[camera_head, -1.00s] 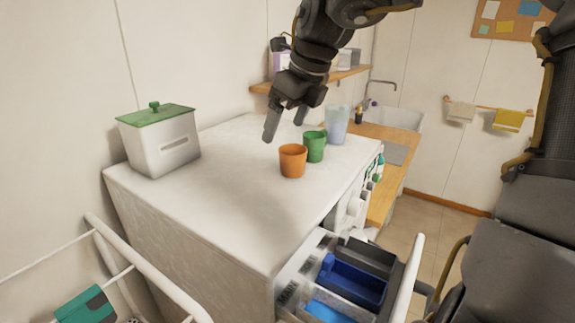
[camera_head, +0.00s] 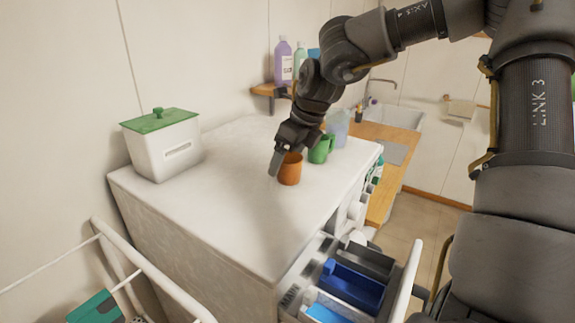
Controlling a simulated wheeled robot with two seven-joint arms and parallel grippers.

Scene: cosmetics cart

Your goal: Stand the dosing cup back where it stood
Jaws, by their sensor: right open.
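An orange cup (camera_head: 290,173) stands upright on the white cart top. A green cup (camera_head: 320,150) with a handle stands just behind it to the right, and a clear bluish beaker (camera_head: 338,127) stands behind that. I cannot tell from the picture which is the dosing cup. My right gripper (camera_head: 287,160) is open and down at the orange cup. One finger is at the cup's left side and the hand covers part of its rim. The other finger is largely hidden, and I cannot tell whether either touches. My left gripper is out of view.
A white box with a green lid (camera_head: 162,146) stands at the cart's back left. An open drawer (camera_head: 352,286) with blue and grey trays juts out at the lower right. A shelf with bottles (camera_head: 283,62) is on the wall behind. The cart top's front left is clear.

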